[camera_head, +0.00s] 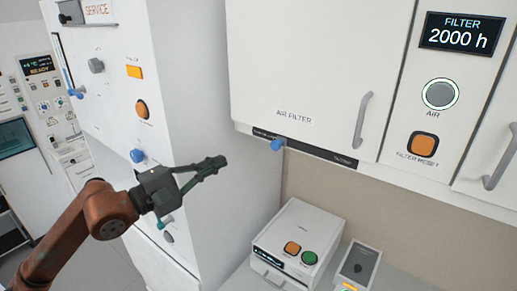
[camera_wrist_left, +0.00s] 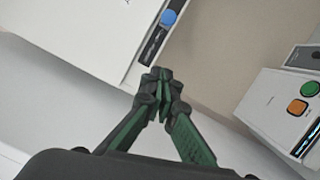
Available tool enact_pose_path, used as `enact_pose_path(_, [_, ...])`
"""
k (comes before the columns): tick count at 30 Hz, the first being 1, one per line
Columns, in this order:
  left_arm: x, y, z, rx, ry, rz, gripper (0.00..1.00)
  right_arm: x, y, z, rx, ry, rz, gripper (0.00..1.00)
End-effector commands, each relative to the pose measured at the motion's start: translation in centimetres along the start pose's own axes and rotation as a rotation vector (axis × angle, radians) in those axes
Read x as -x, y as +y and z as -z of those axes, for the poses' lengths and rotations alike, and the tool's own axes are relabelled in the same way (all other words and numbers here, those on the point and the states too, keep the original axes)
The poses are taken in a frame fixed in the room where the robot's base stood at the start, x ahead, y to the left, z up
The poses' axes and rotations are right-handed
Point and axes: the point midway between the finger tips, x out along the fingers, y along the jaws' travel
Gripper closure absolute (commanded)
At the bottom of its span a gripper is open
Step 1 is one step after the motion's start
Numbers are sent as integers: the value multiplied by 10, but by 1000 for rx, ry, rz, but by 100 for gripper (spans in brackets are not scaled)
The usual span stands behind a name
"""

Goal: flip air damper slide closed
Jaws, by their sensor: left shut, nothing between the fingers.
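The slide is a blue knob (camera_head: 278,144) on a black strip (camera_head: 325,155) along the bottom edge of the cabinet marked AIR FILTER (camera_head: 290,70). The knob sits near the strip's left end; the small print at the strip's ends is too small to read. My left gripper (camera_head: 214,164) is shut and empty, left of the knob and apart from it. In the left wrist view the shut fingertips (camera_wrist_left: 161,76) point toward the wall below the cabinet, with the blue knob (camera_wrist_left: 168,17) beyond them near the top. My right gripper is in neither view.
A white box with orange and green buttons (camera_head: 299,243) stands on the counter below. A tall white cabinet (camera_head: 205,100) with knobs stands at left, close behind my left arm. A door handle (camera_head: 362,120) juts out right of the knob. The space below the strip is free.

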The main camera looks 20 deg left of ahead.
Motion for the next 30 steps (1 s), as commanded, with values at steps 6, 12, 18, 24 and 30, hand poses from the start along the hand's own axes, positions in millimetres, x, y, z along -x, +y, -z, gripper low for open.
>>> enact_pose_path(6, [-20, 5, -2, 0, -1, -3, 100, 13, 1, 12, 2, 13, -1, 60])
enact_pose_path(12, [-56, 7, -2, 4, -3, -5, 100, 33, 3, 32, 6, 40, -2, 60])
enact_pose_path(18, [-97, 6, -2, 3, -1, -4, 100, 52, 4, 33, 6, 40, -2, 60])
enact_pose_path(24, [-103, 4, -28, 0, -1, -1, 100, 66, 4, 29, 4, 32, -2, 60])
enact_pose_path(30, [-106, 1, -37, 1, 2, -1, 100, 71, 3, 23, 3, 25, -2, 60])
